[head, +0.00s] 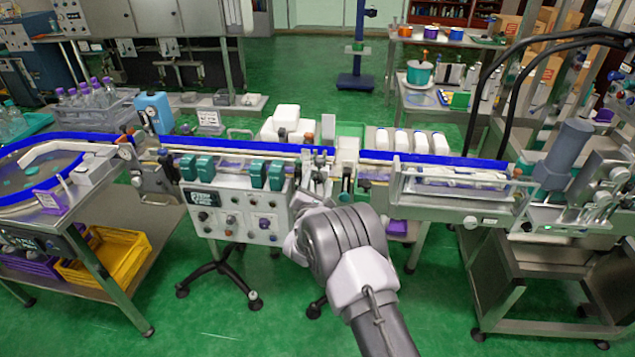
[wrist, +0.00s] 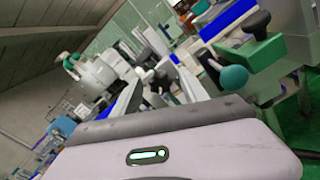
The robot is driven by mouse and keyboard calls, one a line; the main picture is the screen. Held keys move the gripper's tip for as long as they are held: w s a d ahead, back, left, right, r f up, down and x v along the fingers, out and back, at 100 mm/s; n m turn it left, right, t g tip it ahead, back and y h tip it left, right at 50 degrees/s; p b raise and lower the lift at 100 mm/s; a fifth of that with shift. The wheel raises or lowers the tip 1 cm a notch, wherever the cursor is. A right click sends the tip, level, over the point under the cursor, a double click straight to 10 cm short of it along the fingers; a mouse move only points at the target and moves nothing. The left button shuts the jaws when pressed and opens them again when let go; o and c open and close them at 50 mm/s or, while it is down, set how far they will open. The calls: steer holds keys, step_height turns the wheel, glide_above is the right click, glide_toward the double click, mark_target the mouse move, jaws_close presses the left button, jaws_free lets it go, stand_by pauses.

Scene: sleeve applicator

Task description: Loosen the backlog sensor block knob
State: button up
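My gripper (wrist: 158,92) shows in the wrist view as two pale fingers spread apart beyond its wide body, with a gap between them. I see nothing clearly held. Small dark parts show in and beyond the gap. To the right of the fingers, apart from them, are a round teal knob (wrist: 233,77) and a black ball knob (wrist: 258,20) by a green block (wrist: 254,54). I cannot tell which part is the backlog sensor block knob. In the head view my arm reaches to the middle of the conveyor line and mostly hides the gripper.
The conveyor with blue rails (head: 430,158) crosses the head view. A control panel (head: 235,220) with several knobs hangs left of my arm. A clear-covered section (head: 460,182) is on the right. A bench with a yellow crate (head: 118,258) stands left. Green floor is open in front.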

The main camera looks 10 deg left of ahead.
steer(key=shift+s, duration=0.1)
steer(key=s+p, duration=0.3)
steer(key=s, duration=1.4)
steer(key=shift+s+a, duration=0.15)
steer(key=shift+a, duration=0.1)
